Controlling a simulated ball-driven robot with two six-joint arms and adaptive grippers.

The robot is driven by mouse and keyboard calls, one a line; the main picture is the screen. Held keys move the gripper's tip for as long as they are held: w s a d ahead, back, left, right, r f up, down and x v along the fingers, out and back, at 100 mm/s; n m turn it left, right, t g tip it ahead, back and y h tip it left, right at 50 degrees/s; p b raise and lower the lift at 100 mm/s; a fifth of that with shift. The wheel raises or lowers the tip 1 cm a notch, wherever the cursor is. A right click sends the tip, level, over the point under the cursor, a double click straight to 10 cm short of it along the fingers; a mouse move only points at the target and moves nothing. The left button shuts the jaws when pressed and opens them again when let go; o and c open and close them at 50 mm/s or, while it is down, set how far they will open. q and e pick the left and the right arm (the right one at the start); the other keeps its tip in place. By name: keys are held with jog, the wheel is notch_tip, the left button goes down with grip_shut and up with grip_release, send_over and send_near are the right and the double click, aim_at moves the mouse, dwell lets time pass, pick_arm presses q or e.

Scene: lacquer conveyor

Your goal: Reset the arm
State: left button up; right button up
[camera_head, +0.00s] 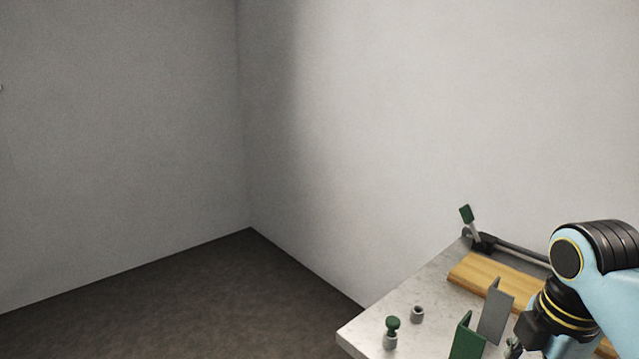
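My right arm, light blue with black joints, comes in at the lower right over a pale table (385,318). The black wrist end of my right gripper (537,333) shows near the bottom edge, and its fingertips cannot be made out. I cannot tell whether it is open or holds anything. My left arm and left gripper are out of view.
On the table are a wooden board (478,273), a grey angled plate (495,312), a green angled plate (467,338), a small grey cylinder (417,314) and a green-topped peg (392,324). A green-tipped lever (467,215) stands at the back. Bare floor lies left, with walls behind.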

jog(key=s+a+r+m+t, duration=0.2)
jog(key=s+r+m+t, duration=0.1)
jog(key=s+m, duration=1.45)
jog(key=s+d+f+g+b, duration=0.15)
jog(key=f+b, duration=0.35)
jog(key=f, duration=1.4)
jog(key=s+d+f+b, duration=0.15)
jog(key=f+b, duration=0.25)
jog(key=f, duration=1.4)
jog(key=s+f+g+b, duration=0.1)
jog(key=s+f+b, duration=0.5)
jog(key=s+f, duration=1.2)
notch_tip(320, 180, down, 3)
jog(key=shift+d+f, duration=0.1)
jog(key=shift+d, duration=0.05)
